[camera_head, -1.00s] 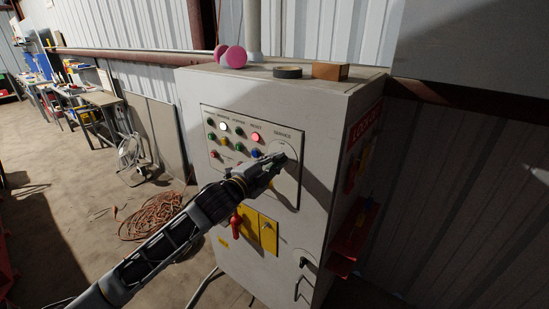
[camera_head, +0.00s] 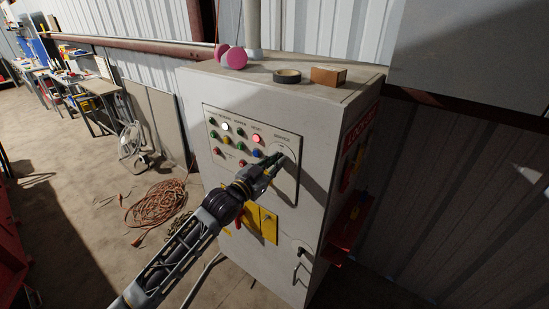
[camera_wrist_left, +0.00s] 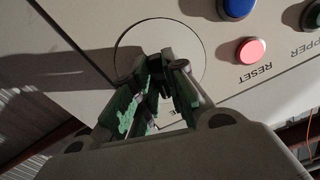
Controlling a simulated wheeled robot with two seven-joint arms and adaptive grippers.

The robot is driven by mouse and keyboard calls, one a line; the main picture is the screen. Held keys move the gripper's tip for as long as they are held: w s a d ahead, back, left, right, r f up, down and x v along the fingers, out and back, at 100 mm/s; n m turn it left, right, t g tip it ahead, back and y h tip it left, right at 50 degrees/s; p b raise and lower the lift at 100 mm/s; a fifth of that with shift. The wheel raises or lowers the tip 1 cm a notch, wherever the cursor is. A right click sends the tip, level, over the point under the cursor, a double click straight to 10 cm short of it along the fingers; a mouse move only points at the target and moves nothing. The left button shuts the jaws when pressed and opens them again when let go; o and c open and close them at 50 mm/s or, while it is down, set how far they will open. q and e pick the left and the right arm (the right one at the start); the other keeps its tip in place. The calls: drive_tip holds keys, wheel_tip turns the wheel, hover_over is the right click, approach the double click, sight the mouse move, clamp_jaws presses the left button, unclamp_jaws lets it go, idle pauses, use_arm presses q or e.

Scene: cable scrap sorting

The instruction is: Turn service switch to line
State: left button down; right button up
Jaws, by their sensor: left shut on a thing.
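The service switch sits in a round plate (camera_wrist_left: 190,48) on the control panel, and in the head view its plate (camera_head: 289,190) is at the panel's right side. My left gripper (camera_head: 275,163) reaches up to this switch from the lower left. In the left wrist view, the green-padded fingers of my left gripper (camera_wrist_left: 158,82) are shut on a dark knob at the plate's middle. The fingers hide most of the knob, so its setting cannot be read. My right gripper is not in view.
The grey cabinet (camera_head: 200,88) carries lit and coloured buttons left of the switch; a red reset button (camera_wrist_left: 251,50) glows nearby. A yellow plate (camera_head: 269,226) with a red handle is below. Tape (camera_head: 287,76) and a brown box (camera_head: 328,76) lie on top. Orange cable (camera_head: 158,203) lies on the floor.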

use_arm(q)
drive_tip(key=n+p, duration=0.2)
drive_tip(key=n, duration=0.1)
drive_tip(key=shift+n, duration=0.3)
idle(0.3)
drive_tip(key=c, duration=1.5)
unclamp_jaws()
drive_tip(key=shift+v, duration=6)
